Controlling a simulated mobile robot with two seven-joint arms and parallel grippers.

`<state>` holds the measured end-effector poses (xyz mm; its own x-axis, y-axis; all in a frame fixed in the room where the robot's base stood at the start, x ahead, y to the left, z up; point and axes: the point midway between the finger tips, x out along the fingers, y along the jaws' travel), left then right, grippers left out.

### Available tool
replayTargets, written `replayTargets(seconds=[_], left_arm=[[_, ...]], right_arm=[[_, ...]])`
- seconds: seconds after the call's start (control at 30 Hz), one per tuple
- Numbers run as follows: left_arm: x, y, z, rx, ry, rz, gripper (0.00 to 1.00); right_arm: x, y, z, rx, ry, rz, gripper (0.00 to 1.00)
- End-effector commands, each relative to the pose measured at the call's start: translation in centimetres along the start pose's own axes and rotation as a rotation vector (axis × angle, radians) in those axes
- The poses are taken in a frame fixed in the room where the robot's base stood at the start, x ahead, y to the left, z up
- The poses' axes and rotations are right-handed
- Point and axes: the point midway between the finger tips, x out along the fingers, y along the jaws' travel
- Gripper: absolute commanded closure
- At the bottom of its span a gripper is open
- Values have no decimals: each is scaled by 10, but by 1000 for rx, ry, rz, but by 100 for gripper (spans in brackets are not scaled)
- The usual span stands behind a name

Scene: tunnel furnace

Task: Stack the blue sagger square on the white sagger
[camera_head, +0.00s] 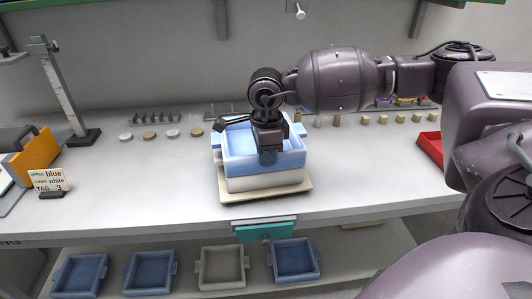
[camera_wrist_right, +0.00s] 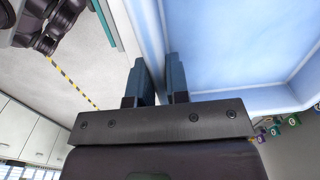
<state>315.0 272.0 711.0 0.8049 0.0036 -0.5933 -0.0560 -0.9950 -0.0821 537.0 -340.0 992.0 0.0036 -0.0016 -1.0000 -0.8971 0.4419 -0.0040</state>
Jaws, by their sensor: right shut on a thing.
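The blue sagger (camera_head: 240,163), a square open tray with side lugs, sits squarely over the white sagger (camera_head: 240,184), with no clear gap between them. The white sagger stands on a cream board (camera_head: 290,194) near the table's front edge. My right gripper (camera_head: 267,158) comes down from above and is shut on the blue sagger's front wall. In the right wrist view its fingers (camera_wrist_right: 156,80) straddle the blue wall (camera_wrist_right: 152,35), with the inside of the blue sagger (camera_wrist_right: 235,45) to the right. My left gripper is not in view.
A lower shelf holds blue saggers (camera_head: 150,272) and a white one (camera_head: 222,268). A tag card (camera_head: 49,180) reads upper blue, lower white. A height gauge (camera_head: 65,95) stands left, a red tray (camera_head: 431,146) right. Small discs (camera_head: 149,135) line the back. The table is clear either side of the stack.

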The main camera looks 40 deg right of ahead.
Motion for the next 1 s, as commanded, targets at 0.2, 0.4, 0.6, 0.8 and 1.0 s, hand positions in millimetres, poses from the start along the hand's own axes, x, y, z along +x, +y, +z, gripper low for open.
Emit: replayTargets(seconds=[0.2, 0.4, 0.6, 0.8, 1.0], left_arm=[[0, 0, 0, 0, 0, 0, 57], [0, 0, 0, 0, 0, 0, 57], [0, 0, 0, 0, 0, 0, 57], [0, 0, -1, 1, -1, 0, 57], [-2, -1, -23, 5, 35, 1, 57]], right_arm=[[-1, -1, 0, 0, -3, -4, 81], [0, 0, 0, 0, -1, -2, 54], [2, 1, 0, 0, 2, 3, 54], [2, 0, 0, 0, 1, 2, 54], [-32, 0, 0, 1, -2, -5, 54]])
